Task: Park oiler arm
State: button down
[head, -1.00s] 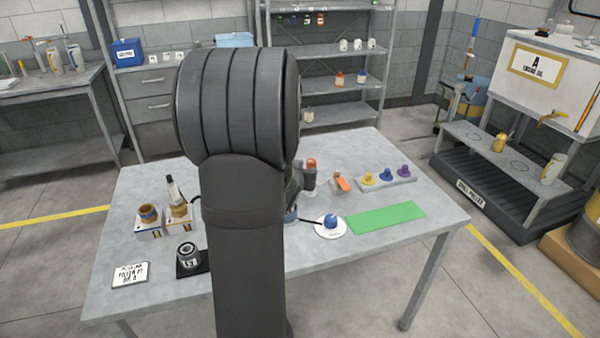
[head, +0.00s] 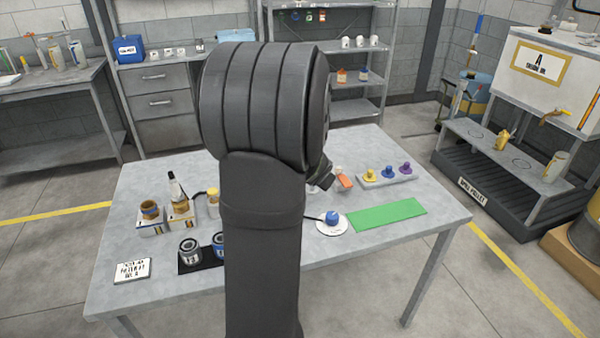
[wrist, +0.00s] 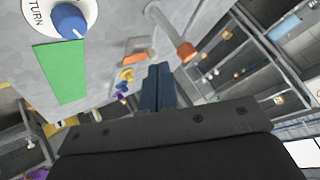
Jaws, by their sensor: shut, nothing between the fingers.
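A grey rod with an orange-brown end (wrist: 187,51) stands out to the right of my fingertips in the wrist view; it may be the oiler arm, but I cannot tell. My gripper (wrist: 159,75) is shut and empty, its dark blue fingers together above the table. In the head view my arm hides most of the gripper and the middle of the table. A blue knob (head: 332,216) sits on a white disc (head: 322,229) lettered "TURN" in the wrist view. An orange block (head: 345,181) lies on a small plate beyond it.
A green mat (head: 387,215) lies right of the disc. Yellow, blue and purple pegs stand on a grey strip (head: 372,183). The table's front right is clear.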

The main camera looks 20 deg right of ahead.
jog(key=w+a+f+m+y, duration=0.1)
jog(key=w+f+m+y, duration=0.3)
jog(key=w, duration=0.5)
jog(key=shift+a+f+g+y, duration=0.3)
jog(key=shift+f+y, duration=0.3)
jog(key=shift+y, duration=0.1)
